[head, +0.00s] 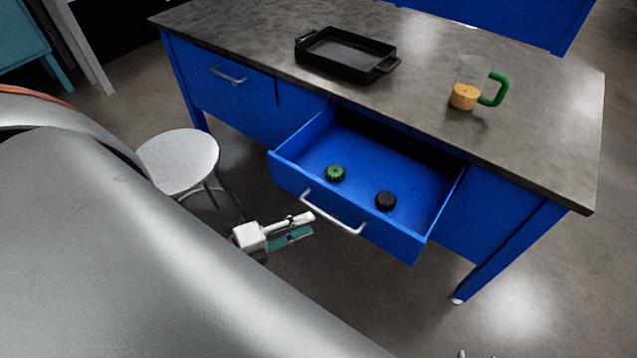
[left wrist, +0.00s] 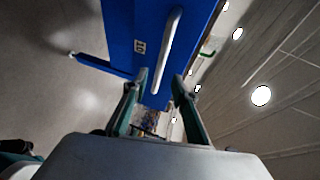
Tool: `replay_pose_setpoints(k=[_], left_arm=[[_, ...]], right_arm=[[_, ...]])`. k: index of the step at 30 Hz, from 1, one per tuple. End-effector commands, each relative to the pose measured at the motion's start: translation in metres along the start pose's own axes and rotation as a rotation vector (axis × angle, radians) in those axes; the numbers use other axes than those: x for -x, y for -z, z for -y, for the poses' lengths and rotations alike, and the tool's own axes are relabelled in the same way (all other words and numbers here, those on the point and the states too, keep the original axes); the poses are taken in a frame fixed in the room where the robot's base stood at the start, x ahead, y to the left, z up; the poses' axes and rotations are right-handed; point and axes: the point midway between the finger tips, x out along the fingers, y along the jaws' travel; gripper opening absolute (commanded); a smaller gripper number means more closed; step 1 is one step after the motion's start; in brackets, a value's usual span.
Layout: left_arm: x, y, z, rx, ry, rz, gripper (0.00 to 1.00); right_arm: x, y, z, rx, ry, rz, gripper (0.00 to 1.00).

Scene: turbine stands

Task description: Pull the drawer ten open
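The blue drawer (head: 350,212) under the workbench is pulled well out, and its inside shows. Its silver bar handle (head: 335,214) runs across the front, and in the left wrist view the handle (left wrist: 170,45) stands ahead of the fingers. A label reading 10, turned over, is on the drawer front (left wrist: 125,30). My left gripper (head: 303,226) is beside the handle's left end in the head view. Its two fingers (left wrist: 160,76) are apart, with the near end of the handle between or just beyond the tips; contact cannot be told. My right gripper is not clearly visible.
A green knob-like piece (head: 335,173) and a black one (head: 385,201) lie in the drawer. A black tray (head: 345,55) and a green-handled jug (head: 465,90) stand on the workbench (head: 530,120). A white stool (head: 178,162) stands left of the drawer. Another closed drawer (head: 230,85) is further left.

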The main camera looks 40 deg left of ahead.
Motion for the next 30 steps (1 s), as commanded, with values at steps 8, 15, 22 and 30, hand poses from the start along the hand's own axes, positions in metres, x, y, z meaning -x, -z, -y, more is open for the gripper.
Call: replay_pose_setpoints(k=[8, 15, 22, 30], left_arm=[[0.038, -0.001, -0.001, 0.001, -0.001, 0.002, 0.28], [0.044, 0.000, 0.000, 0.000, 0.001, 0.000, 0.28], [0.044, 0.000, 0.000, 0.000, 0.001, 0.001, 0.28], [0.043, 0.000, 0.000, 0.017, 0.000, 0.008, 0.28]], right_arm=[[0.000, 0.000, 0.000, -0.001, 0.000, 0.000, 0.40], [0.000, 0.000, 0.000, -0.001, 0.000, 0.000, 0.40], [0.000, 0.000, 0.001, -0.001, 0.000, -0.001, 0.40], [0.000, 0.001, 0.001, -0.002, 0.001, -0.001, 0.40]])
